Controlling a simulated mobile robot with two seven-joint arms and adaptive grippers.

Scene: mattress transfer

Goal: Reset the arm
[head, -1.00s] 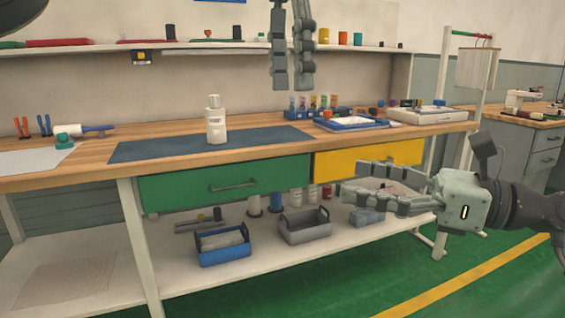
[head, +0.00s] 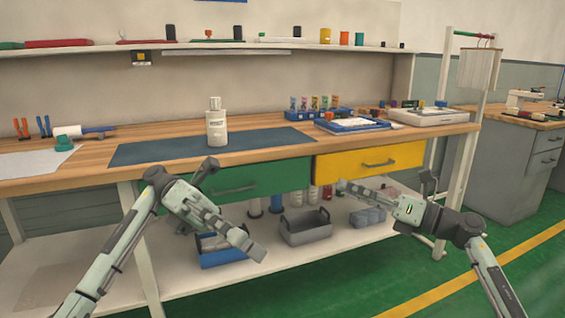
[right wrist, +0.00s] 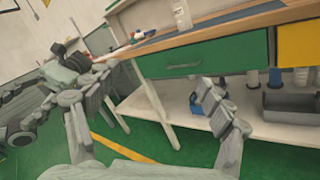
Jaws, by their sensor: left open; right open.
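My left gripper (head: 246,238) is in front of the green drawer and the lower shelf, below the worktop edge, with its fingers pointing right and down. My right gripper (head: 350,190) is in front of the yellow drawer, its fingers pointing left. Both are open and hold nothing that I can see. In the right wrist view, one finger of my right gripper (right wrist: 218,108) stands before the lower shelf. A white bottle (head: 216,124) stands upright on the blue-grey mat (head: 262,140), apart from both grippers; it also shows in the right wrist view (right wrist: 182,14).
The wooden worktop (head: 110,152) is above both grippers. Below it are the green drawer (head: 285,178), the yellow drawer (head: 345,168) and a shelf with a grey bin (head: 306,232) and a blue bin (head: 222,258). A white post (head: 462,185) stands at right. Green floor is open at lower right.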

